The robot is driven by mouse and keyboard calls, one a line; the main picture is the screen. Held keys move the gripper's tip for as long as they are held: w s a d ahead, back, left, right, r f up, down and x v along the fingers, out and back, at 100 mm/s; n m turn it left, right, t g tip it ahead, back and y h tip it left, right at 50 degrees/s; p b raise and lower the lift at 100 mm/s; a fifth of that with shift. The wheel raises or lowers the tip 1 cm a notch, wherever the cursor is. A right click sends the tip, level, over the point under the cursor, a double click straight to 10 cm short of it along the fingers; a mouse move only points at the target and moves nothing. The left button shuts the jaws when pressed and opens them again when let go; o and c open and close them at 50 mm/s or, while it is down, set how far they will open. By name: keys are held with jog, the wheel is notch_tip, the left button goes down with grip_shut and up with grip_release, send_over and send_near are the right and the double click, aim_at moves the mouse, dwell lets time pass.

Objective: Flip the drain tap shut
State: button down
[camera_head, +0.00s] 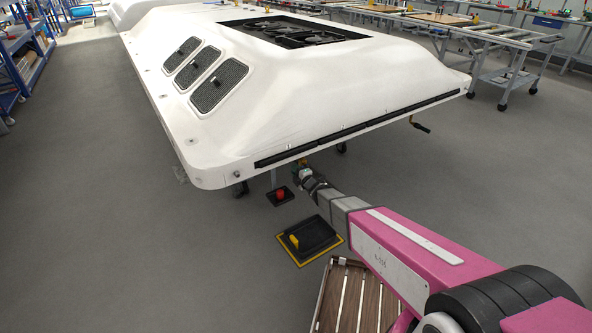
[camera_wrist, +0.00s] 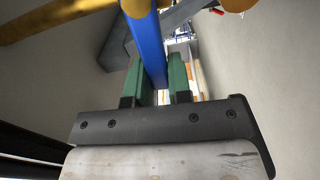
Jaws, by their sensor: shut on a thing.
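In the wrist view, a long flat blue lever (camera_wrist: 155,45), which looks like the drain tap's handle, runs down between the green fingers of my gripper (camera_wrist: 159,80). My gripper is shut on this lever, which lies closer to the left finger. A brass-coloured pipe (camera_wrist: 55,18) crosses the top left, and the lever meets a brass part at the top edge. The tap body is mostly out of frame. In the head view, my gripper (camera_head: 302,168) is small under the front edge of the white shell (camera_head: 240,95), and the lever cannot be made out there.
A black tray with a yellow item (camera_head: 295,240) and a small one with a red item (camera_head: 281,195) are on the floor. A slatted wooden platform (camera_head: 345,298) is near my arm. A crank handle (camera_head: 421,127) sticks out below the shell. Open floor lies left.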

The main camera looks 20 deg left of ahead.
jog(key=shift+f+n, duration=0.25)
jog(key=shift+n, duration=0.25)
jog(key=c, duration=1)
grip_release()
jog(key=shift+c, duration=0.2)
jog(key=v, duration=1.1)
